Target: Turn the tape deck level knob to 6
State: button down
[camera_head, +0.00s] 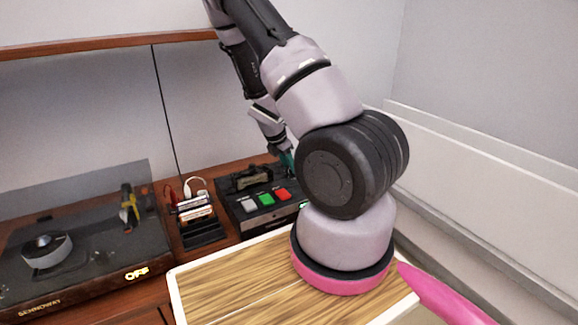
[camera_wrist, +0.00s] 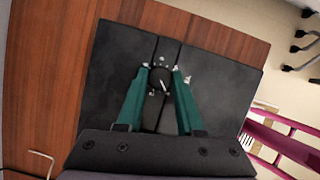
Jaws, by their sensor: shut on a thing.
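The tape deck (camera_head: 250,215) is a black unit on the wooden cabinet, with grey, green and red buttons on its front part. In the wrist view its dark top (camera_wrist: 220,85) fills the middle. The level knob (camera_wrist: 158,84) is small, round and black, with a pale pointer line. Small pale marks surround it, too small to read, so I cannot tell its setting. My gripper (camera_wrist: 160,74) has green fingers, one on each side of the knob, shut on it. In the head view my gripper (camera_head: 286,160) is at the deck's far right, mostly hidden by my arm.
A turntable (camera_head: 85,245) with a clear lid and an "OFF" label stands to the left. A black rack (camera_head: 203,232) with cassettes (camera_head: 195,212) and red and white plugs (camera_head: 197,188) sit between it and the deck. A wall rises behind and right.

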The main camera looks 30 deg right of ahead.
jog(key=m+g, duration=0.1)
jog(key=m, duration=0.3)
jog(key=shift+w, duration=0.15)
jog(key=m+g, duration=0.1)
jog(key=m, duration=0.2)
jog(key=shift+w+m+g, duration=0.1)
jog(key=shift+m+g, duration=0.2)
jog(key=shift+g, duration=0.1)
jog(key=m+g+y, duration=0.1)
jog(key=m, duration=0.3)
jog(key=shift+w+d+m, duration=0.1)
jog(key=shift+m, duration=0.2)
jog(key=m+g+y, duration=0.1)
jog(key=m, duration=0.2)
jog(key=shift+m+y, duration=0.3)
jog(key=m+y, duration=0.1)
jog(key=m, duration=0.3)
jog(key=shift+d+y, duration=0.2)
jog(key=shift+y, duration=0.2)
jog(key=m+y, duration=0.1)
jog(key=m, duration=0.3)
jog(key=shift+d, duration=0.1)
jog(key=m+y, duration=0.1)
jog(key=m, duration=0.2)
jog(key=shift+m+y, duration=0.3)
jog(key=shift+m, duration=0.1)
jog(key=shift+d+m+t+y, duration=0.1)
jog(key=shift+m+t+y, duration=0.5)
jog(key=shift+m, duration=1.3)
